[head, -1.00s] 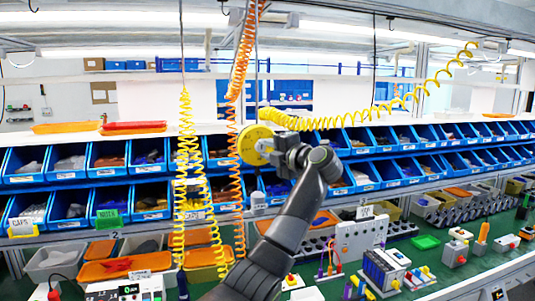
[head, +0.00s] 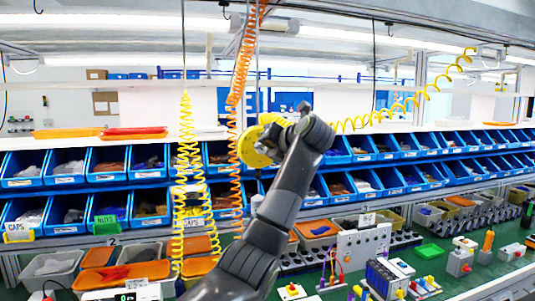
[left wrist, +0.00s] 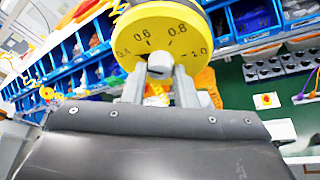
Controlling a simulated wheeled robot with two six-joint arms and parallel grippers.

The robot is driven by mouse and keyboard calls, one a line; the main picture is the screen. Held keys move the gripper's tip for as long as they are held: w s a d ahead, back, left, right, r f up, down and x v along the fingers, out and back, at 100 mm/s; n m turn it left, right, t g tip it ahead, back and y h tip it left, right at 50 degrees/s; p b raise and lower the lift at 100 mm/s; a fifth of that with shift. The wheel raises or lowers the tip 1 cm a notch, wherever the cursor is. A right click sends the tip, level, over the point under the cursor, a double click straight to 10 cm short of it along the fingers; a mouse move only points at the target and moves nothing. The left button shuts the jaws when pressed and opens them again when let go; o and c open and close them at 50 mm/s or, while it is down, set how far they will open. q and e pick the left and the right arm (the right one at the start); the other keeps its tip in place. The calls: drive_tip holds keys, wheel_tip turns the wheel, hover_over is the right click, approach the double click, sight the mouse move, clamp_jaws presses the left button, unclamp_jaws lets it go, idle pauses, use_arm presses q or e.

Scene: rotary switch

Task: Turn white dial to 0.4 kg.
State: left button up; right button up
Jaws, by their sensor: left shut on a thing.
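The yellow round scale (left wrist: 162,32) fills the top of the left wrist view, with black marks 0.4, 0.6, 0.8 and 1.0. The white dial (left wrist: 157,90) sits at its middle, between the fingers of my left gripper (left wrist: 160,70). The gripper is shut on the dial and hides part of it, so I cannot read where it points. In the head view the yellow scale (head: 256,148) hangs in front of the bin rack, partly hidden by my left gripper (head: 279,138). My right gripper is not in view.
Yellow (head: 186,150) and orange (head: 238,100) coiled hoses hang close to the left of the scale. Two rows of blue bins (head: 107,165) stand behind. A green bench (head: 440,240) with switch boxes and racks lies below.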

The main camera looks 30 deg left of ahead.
use_arm(q)
drive_tip(key=shift+n, duration=0.4)
idle(0.3)
drive_tip(key=o, duration=1)
drive_tip(key=shift+s+d+b, duration=0.2)
drive_tip(key=shift+d+b, duration=0.1)
drive_tip(key=shift+b, duration=0.2)
drive_tip(key=b+v, duration=0.6)
drive_tip(key=v, duration=1)
drive_tip(key=shift+s+r, duration=0.35)
drive_tip(key=shift+r, duration=0.05)
